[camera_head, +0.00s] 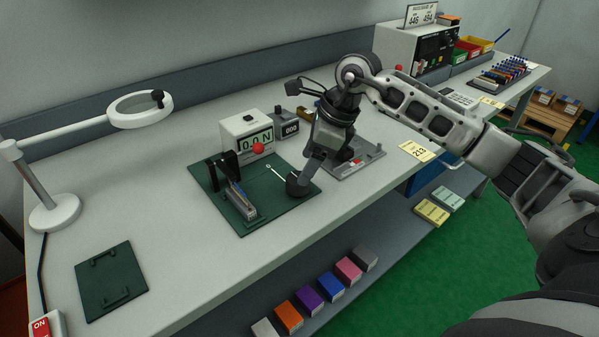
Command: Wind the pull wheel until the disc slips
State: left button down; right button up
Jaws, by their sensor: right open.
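A dark green base plate (279,212) lies on the bench with a black upright and a grey block (238,199) on its left part. A dark round wheel (295,186), which looks like the pull wheel, sits at the plate's right end. My right gripper (304,178) comes down over this wheel from above and is open; whether its fingers touch the wheel I cannot tell. A white force meter (247,131) behind the plate reads 0.0 N. A red ball (258,149) shows in front of it. The disc I cannot make out clearly. My left gripper is not in view.
A grey counter box (285,125) and a grey tray (362,163) stand behind and right of the plate. A magnifier lamp (138,109) stands left. A second green plate (110,281) lies front left. Bench between them is clear. Coloured boxes (330,285) sit on the lower shelf.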

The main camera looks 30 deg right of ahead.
jog(key=x, duration=0.5)
jog(key=c, duration=1)
